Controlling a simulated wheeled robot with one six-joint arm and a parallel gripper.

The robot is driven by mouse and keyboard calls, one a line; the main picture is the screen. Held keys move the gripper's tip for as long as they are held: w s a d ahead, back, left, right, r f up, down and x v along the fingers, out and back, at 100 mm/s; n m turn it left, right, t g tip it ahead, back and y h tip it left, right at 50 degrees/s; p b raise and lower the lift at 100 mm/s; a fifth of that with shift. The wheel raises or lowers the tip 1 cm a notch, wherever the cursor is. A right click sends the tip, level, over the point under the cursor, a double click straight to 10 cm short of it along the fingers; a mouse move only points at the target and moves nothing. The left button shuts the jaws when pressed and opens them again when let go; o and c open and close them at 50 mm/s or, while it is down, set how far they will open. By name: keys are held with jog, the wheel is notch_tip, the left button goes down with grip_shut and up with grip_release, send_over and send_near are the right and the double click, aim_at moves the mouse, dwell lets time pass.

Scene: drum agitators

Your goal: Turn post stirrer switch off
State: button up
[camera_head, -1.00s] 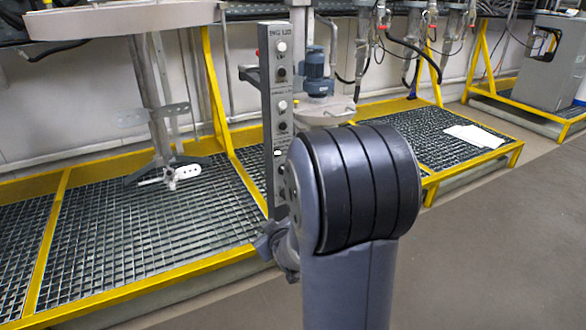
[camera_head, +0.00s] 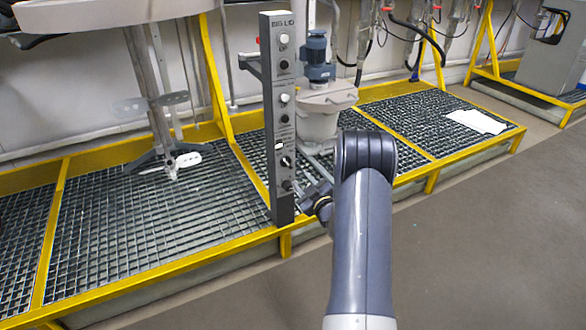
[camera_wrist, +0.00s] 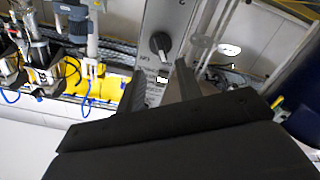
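A grey control post (camera_head: 271,190), marked "BIG LID" at its top, stands upright at the platform's front edge. A black rotary switch (camera_head: 287,161) sits low on its face, with another dark knob (camera_head: 287,185) below it. In the wrist view a black rotary switch (camera_wrist: 160,44) with a pale mark is on the grey panel, ahead of my fingertips. I cannot read which label is the stirrer's. My gripper (camera_wrist: 158,82) is open and empty, its two dark fingers apart, with a small white patch visible between them. In the head view my gripper (camera_head: 318,198) is close right of the post's lower part, partly hidden by my arm.
Yellow-framed grating (camera_head: 150,235) lies behind and left of the post. A blue motor (camera_head: 317,58) on a grey vessel (camera_head: 327,110) stands behind the post. A stirrer shaft (camera_head: 150,85) hangs at left. White sheets (camera_head: 476,121) lie on the right grating. The floor at right is clear.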

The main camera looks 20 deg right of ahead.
aim_at(289, 166)
jog(key=w+b, duration=0.1)
jog(key=w, duration=0.7)
jog(key=shift+w+a+b, duration=0.2)
jog(key=shift+w+b, duration=0.1)
jog(key=shift+b, duration=0.05)
jog(key=shift+c, duration=0.2)
grip_shut()
